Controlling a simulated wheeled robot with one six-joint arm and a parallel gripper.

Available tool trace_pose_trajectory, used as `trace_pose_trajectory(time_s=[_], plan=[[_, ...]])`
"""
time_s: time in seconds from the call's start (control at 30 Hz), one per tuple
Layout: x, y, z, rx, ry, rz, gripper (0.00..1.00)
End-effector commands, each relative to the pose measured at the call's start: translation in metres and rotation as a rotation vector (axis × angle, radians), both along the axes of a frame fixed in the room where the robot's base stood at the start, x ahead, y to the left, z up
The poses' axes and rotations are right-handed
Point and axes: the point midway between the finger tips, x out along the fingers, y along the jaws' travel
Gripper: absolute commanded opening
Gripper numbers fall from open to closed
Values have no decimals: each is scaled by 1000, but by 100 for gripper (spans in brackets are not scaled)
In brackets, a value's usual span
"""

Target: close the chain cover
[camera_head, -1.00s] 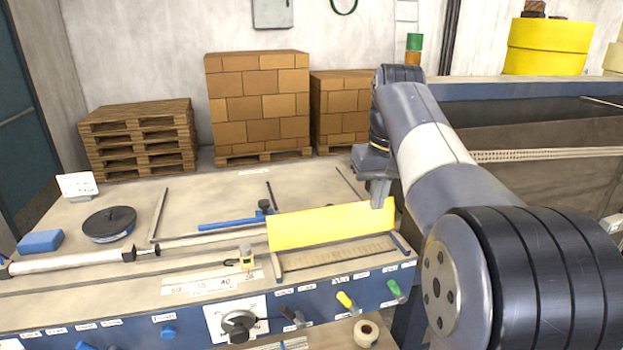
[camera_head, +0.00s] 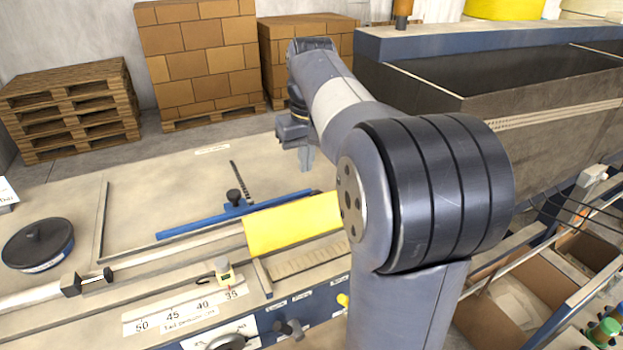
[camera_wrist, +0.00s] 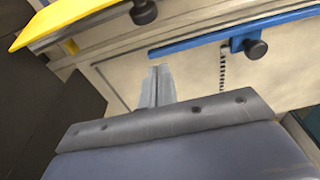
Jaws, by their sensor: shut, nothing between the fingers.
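The chain cover is a long yellow panel (camera_head: 288,222) on the machine table. It stands raised and tilted, with the chain slot (camera_head: 312,260) bare in front of it. Its right end is hidden behind my arm in the head view. In the wrist view the yellow panel (camera_wrist: 68,20) crosses the upper left corner. My gripper (camera_head: 308,160) is over the table behind the cover. Its fingers (camera_wrist: 160,72) are together with nothing between them, and they look apart from the cover.
A blue bar (camera_head: 232,212) with a black knob (camera_head: 233,196) lies behind the cover, and also shows in the wrist view (camera_wrist: 215,40). A black round disc (camera_head: 38,243) sits at the left. A dark trough (camera_head: 500,85) stands at the right.

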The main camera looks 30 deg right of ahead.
Motion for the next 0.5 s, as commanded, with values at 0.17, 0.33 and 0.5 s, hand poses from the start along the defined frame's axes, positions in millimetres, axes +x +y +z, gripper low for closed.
trace_pose_trajectory(time_s=[0.17,0.33,0.5], plan=[[5,0,-39,1,4,0,0],[-18,0,-32,-1,-2,-1,0],[-31,0,-31,0,-1,-1,0]])
